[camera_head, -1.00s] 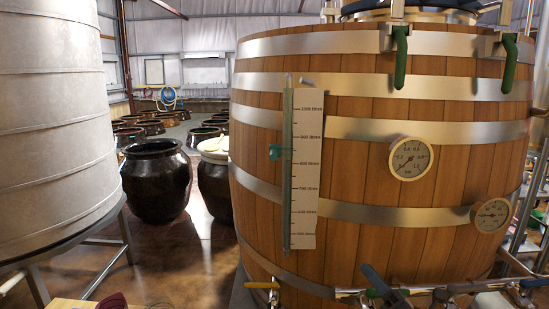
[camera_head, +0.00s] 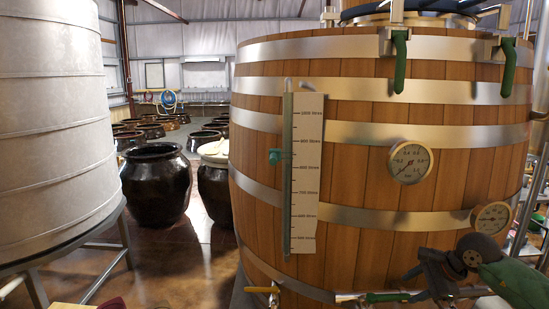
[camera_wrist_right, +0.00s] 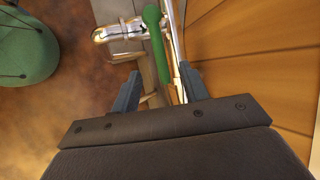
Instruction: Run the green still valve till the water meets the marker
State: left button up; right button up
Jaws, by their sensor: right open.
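The green valve handle (camera_head: 388,297) lies along the pipe at the foot of the wooden vat (camera_head: 350,240). In the right wrist view the green handle (camera_wrist_right: 158,45) runs down from a metal fitting, its lower end between the fingertips. My right gripper (camera_head: 411,285) is open, just right of the handle in the head view; it also shows in the right wrist view (camera_wrist_right: 160,76). No grip on the handle shows. A teal marker (camera_head: 275,156) sits on the sight gauge beside the white scale (camera_head: 306,170), near 800 litres. I cannot make out the water level.
A yellow-handled tap (camera_head: 263,289) is left of the green handle. Two green handles (camera_head: 400,62) hang at the vat's top. Dials (camera_head: 410,161) sit on its front. Dark jars (camera_head: 157,185) and a pale tank (camera_head: 55,120) stand left. Floor shows between tank and vat.

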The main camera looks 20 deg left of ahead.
aim_at(399, 295)
jog(key=shift+w+f+h, duration=0.3)
jog(key=shift+w+f, duration=0.05)
jog(key=shift+f, duration=0.3)
jog(key=x, duration=0.3)
jog(key=shift+w+a+f, duration=0.1)
jog(key=shift+a+f, duration=0.05)
jog(key=shift+f, duration=0.1)
jog(key=shift+p+x, duration=0.7)
jog(key=shift+x, duration=0.45)
jog(key=shift+c, duration=0.3)
pick_arm(q)
jog(key=f, duration=0.1)
jog(key=s+f, duration=0.1)
jog(key=f, duration=0.3)
jog(key=shift+s+a+f, duration=0.15)
jog(key=shift+s+a, duration=0.1)
jog(key=shift+a, duration=0.15)
pick_arm(e)
grip_shut()
